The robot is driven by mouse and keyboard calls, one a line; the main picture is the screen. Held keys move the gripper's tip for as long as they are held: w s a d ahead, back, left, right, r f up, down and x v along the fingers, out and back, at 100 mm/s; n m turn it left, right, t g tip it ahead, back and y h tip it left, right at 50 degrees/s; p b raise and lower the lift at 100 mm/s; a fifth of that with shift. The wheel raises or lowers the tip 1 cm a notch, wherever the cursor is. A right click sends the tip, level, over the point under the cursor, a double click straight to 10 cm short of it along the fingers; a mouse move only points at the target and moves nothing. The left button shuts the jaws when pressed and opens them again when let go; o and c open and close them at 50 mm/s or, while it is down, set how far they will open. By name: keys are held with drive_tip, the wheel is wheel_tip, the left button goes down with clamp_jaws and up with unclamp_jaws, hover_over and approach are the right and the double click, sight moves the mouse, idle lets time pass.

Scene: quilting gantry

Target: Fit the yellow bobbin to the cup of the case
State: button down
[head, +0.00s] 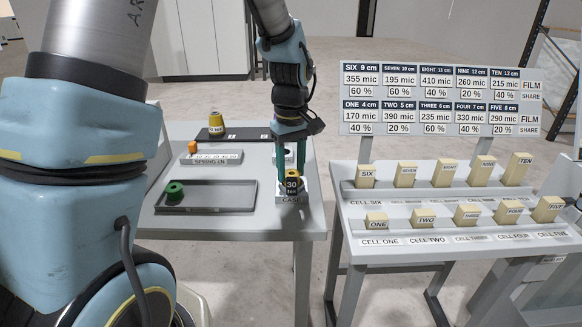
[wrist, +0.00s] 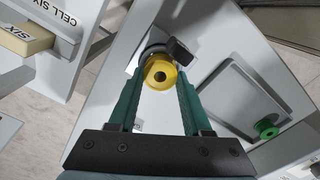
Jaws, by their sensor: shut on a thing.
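The yellow bobbin (wrist: 160,72) is between the green fingers of my gripper (wrist: 161,80), which are shut on it in the wrist view. A dark round part, seemingly the cup (wrist: 150,47), shows behind the bobbin, with a dark lever (wrist: 180,51) beside it. In the head view my gripper (head: 292,170) points down at the case (head: 290,199), a light block at the table's right edge. A dark piece marked 30 shows low between the fingers there. The bobbin is right at the cup, but I cannot tell whether it is seated.
A grey tray (head: 225,197) holds a green bobbin (head: 175,191). Behind it are a spring scale block (head: 214,158) with an orange piece (head: 193,147) and a yellow cone (head: 216,123) on a dark strip. A separate table (head: 400,250) on the right carries several labelled blocks under a chart board (head: 440,97).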

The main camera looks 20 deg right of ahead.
drive_tip(key=shift+f, duration=0.45)
drive_tip(key=shift+c, duration=1.3)
unclamp_jaws()
drive_tip(key=shift+r, duration=0.1)
wheel_tip(320, 180, up, 11)
drive_tip(key=b, duration=0.2)
drive_tip(key=a+f+m, duration=0.1)
drive_tip(key=a+f, duration=0.1)
drive_tip(key=a, duration=0.4)
drive_tip(key=a+f, duration=0.3)
drive_tip(key=a, duration=0.4)
drive_tip(key=s+a+f+m+t, duration=0.1)
drive_tip(key=a+f, duration=0.1)
drive_tip(key=a, duration=0.5)
drive_tip(key=shift+f+m, duration=0.25)
drive_tip(key=shift+m, duration=0.05)
drive_tip(key=shift+m+t, duration=0.3)
drive_tip(key=shift+m, duration=0.3)
drive_tip(key=s+a, duration=0.1)
drive_tip(key=s+a+f, duration=0.1)
drive_tip(key=a, duration=0.1)
drive_tip(key=s+a+f, duration=0.1)
drive_tip(key=a, duration=0.1)
drive_tip(key=shift+s+a+f, duration=0.1)
drive_tip(key=shift+a, duration=0.15)
